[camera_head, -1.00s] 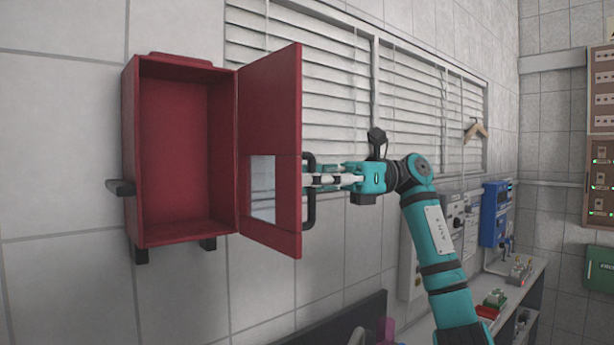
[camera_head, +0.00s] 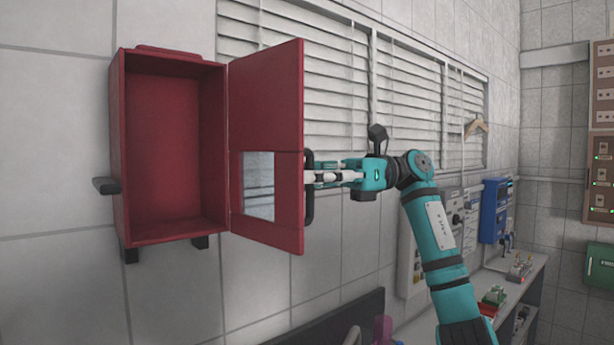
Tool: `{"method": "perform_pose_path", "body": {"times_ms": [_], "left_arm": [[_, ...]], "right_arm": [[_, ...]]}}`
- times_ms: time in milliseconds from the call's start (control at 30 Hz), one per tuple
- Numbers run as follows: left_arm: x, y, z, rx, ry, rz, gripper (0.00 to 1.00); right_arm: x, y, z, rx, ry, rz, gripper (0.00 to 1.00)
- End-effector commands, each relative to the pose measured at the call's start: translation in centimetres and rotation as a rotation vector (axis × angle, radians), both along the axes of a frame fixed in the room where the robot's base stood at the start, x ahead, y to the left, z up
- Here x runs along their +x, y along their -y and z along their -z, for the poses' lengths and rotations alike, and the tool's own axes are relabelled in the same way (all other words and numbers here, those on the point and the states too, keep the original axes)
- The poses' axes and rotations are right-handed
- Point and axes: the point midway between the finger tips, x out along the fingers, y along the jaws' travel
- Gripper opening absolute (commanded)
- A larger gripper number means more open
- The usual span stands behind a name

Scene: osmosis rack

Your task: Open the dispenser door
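The red dispenser (camera_head: 118,160) is fixed to the tiled wall at the left, and its inside is empty. Its red door (camera_head: 268,100) is hinged on the right side and stands swung wide open, with a small window (camera_head: 258,185) in its lower half. A black handle (camera_head: 309,208) sits on the door's outer face at its right edge. My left gripper is not in view.
A window with white blinds (camera_head: 420,100) is behind the door and my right arm. A workbench (camera_head: 520,290) with small items runs along the wall at the lower right. A blue box (camera_head: 493,210) and grey panels (camera_head: 410,260) hang above it.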

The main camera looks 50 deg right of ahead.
Motion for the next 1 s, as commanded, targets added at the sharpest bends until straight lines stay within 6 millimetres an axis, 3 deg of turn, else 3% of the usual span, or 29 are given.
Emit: {"method": "perform_pose_path", "body": {"times_ms": [433,733,1000], "left_arm": [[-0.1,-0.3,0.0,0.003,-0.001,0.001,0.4],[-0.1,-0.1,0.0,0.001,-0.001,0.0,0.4],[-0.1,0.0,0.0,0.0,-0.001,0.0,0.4]], "right_arm": [[-0.5,1.0,-0.2,0.004,0.002,0.004,0.23],[-3.6,6.9,-0.3,0.008,0.007,0.006,0.23],[-5.1,9.8,-0.2,0.005,0.008,0.004,0.23]]}}
